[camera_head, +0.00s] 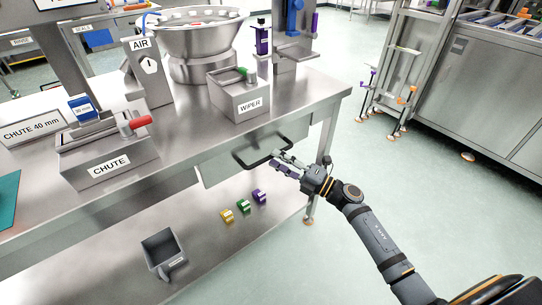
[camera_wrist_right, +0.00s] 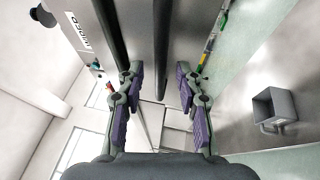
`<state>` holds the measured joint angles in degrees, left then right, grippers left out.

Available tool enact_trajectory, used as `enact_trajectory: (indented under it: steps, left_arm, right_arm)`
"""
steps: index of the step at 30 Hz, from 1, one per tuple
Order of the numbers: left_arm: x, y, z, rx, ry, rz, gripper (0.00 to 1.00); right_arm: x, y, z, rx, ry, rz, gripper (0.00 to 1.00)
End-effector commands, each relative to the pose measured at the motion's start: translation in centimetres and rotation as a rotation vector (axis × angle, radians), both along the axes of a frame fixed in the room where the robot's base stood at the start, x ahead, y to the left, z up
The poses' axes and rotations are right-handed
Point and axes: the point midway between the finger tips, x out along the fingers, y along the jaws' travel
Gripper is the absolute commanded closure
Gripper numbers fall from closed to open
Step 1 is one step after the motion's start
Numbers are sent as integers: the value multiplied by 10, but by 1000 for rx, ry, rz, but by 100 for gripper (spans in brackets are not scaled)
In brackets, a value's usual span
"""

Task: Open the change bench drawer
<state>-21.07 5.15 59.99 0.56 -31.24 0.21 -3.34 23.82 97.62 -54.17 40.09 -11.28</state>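The change bench drawer (camera_head: 222,164) is a plain steel front under the bench top's front edge, right of centre in the head view. It looks shut, though its upper edge is partly hidden. Its dark bar handle (camera_head: 262,151) stands out from the front. My right gripper (camera_head: 279,165) is just in front of the handle's right part. In the right wrist view, my right gripper (camera_wrist_right: 158,98) has its purple-padded fingers apart, and a dark bar that looks like the handle (camera_wrist_right: 161,42) lies ahead between them. Contact cannot be told. My left gripper is not in view.
On the lower shelf are a grey bin (camera_head: 163,252) and several small coloured blocks (camera_head: 243,206). Open floor lies to the right.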

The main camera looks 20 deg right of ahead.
Motion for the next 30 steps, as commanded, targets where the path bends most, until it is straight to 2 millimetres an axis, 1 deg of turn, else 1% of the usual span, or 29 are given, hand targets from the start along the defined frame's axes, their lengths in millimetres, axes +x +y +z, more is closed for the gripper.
enact_trajectory:
  steps: [1,3,6,15,23,30]
  left_arm:
    - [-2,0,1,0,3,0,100]
    - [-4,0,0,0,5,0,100]
    - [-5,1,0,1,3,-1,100]
    - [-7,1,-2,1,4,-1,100]
    - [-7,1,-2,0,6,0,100]
    - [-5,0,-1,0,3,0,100]
  right_arm:
    - [6,6,4,4,-2,0,64]
    - [13,12,5,3,-1,-2,64]
    - [19,17,5,1,1,-2,64]
    - [21,19,5,0,2,-1,64]
    - [21,19,4,0,2,-1,100]
    - [21,19,4,0,2,-1,100]
